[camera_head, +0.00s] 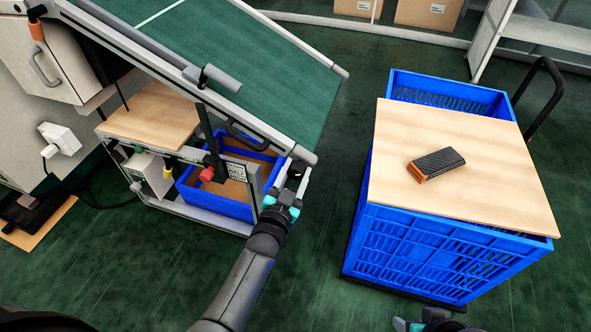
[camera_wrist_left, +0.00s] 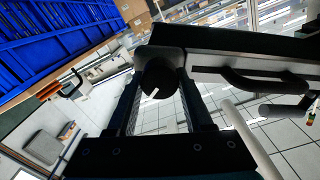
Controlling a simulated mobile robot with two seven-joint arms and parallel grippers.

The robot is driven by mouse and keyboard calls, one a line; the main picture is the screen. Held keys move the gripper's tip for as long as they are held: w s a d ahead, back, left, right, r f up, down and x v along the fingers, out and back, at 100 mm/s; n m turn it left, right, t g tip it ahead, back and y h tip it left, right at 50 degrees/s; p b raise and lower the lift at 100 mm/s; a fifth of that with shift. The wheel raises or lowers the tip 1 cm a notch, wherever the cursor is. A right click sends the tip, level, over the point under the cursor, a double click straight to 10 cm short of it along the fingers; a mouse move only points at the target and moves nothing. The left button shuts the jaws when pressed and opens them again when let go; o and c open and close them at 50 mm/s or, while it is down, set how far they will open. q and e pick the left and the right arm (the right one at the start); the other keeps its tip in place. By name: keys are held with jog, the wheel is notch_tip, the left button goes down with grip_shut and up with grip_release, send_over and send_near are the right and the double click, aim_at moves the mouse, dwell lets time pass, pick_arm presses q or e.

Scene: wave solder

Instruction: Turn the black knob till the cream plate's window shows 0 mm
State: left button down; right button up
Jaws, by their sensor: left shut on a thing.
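The black knob (camera_wrist_left: 160,76) shows in the left wrist view, with a white pointer line on its face. The line runs tilted, from lower left to upper right. My left gripper (camera_wrist_left: 160,92) has a finger on each side of the knob and is shut on it. In the head view my left gripper (camera_head: 288,197) is at the lower end of the sloping conveyor's side rail and hides the knob. I cannot make out the cream plate's window or any reading. Part of my right gripper (camera_head: 422,324) shows at the bottom edge; its fingers are not clear.
The sloping green conveyor (camera_head: 265,75) ends just above my left gripper. A blue bin (camera_head: 225,207) sits under it, with a red knob (camera_head: 207,174) nearby. At right, blue crates (camera_head: 420,255) carry a wooden board (camera_head: 470,205) with a dark pack (camera_head: 437,163). Floor between is clear.

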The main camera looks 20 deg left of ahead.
pick_arm(q)
jog(key=shift+m, duration=0.3)
pick_arm(e)
jog(key=shift+f, duration=0.15)
pick_arm(q)
jog(key=shift+c, duration=1.5)
grip_release()
jog(key=shift+s, duration=0.1)
jog(key=shift+s, duration=0.15)
jog(key=s+p, duration=0.5)
jog(key=s, duration=0.9)
jog(key=shift+s+a, duration=0.25)
jog(key=shift+s, duration=0.15)
pick_arm(e)
jog(key=s+f+g, duration=0.1)
jog(key=s+f, duration=0.2)
jog(key=f, duration=0.7)
jog(key=shift+s+d+f+g, duration=0.15)
jog(key=shift+s+d+g, duration=0.1)
jog(key=shift+s+g, duration=0.15)
pick_arm(q)
jog(key=shift+f, duration=0.1)
